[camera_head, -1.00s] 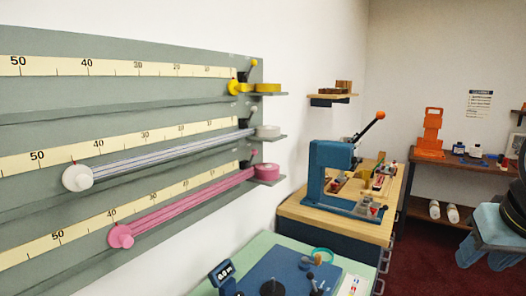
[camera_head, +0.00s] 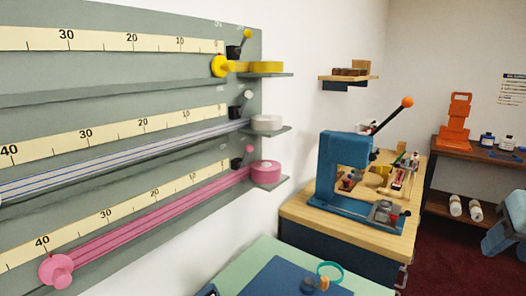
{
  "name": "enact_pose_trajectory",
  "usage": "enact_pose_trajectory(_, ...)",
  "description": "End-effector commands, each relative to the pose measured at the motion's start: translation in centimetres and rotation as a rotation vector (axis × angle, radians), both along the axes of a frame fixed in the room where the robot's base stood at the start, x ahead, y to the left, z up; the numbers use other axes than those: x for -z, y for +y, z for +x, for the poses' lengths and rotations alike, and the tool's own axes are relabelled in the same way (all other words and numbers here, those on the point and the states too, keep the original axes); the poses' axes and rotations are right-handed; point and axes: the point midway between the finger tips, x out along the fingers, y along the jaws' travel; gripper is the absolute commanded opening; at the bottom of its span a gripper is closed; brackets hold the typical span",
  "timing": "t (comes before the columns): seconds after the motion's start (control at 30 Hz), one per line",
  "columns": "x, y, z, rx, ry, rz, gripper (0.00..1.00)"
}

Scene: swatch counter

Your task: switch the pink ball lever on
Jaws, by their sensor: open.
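The pink ball lever (camera_head: 249,149) is small and sits at the right end of the lowest measuring rail on the grey-green wall board. Its ball stands up and to the right of a small black base (camera_head: 236,163), just above the pink roll (camera_head: 265,172). The stem is too small to make out well, and I cannot tell its switch state. A yellow ball lever (camera_head: 247,34) and a white ball lever (camera_head: 248,94) sit above it, at the ends of the upper rails. My gripper is not in view.
Small shelves hold the rolls and jut out from the board's right edge. A pink ribbon (camera_head: 150,221) runs to a pink round end piece (camera_head: 56,271). Below right are a green-topped counter (camera_head: 262,262) and a blue press (camera_head: 330,170) with an orange-tipped handle on a wooden-topped cabinet.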

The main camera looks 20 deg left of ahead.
Motion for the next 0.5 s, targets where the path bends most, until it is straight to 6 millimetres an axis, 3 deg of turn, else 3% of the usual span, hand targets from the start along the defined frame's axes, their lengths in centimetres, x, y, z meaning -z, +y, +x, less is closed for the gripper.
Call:
enact_pose_trajectory(0.17, -0.1, 0.4, 1.4, -0.02, -0.03, 0.001, 0.49)
enact_pose_trajectory(0.33, -0.2, 2.2, 6.2, -0.09, -0.149, 0.013, 0.49)
enact_pose_trajectory(0.5, -0.5, 6.7, 12.0, -0.196, -0.318, 0.055, 0.49)
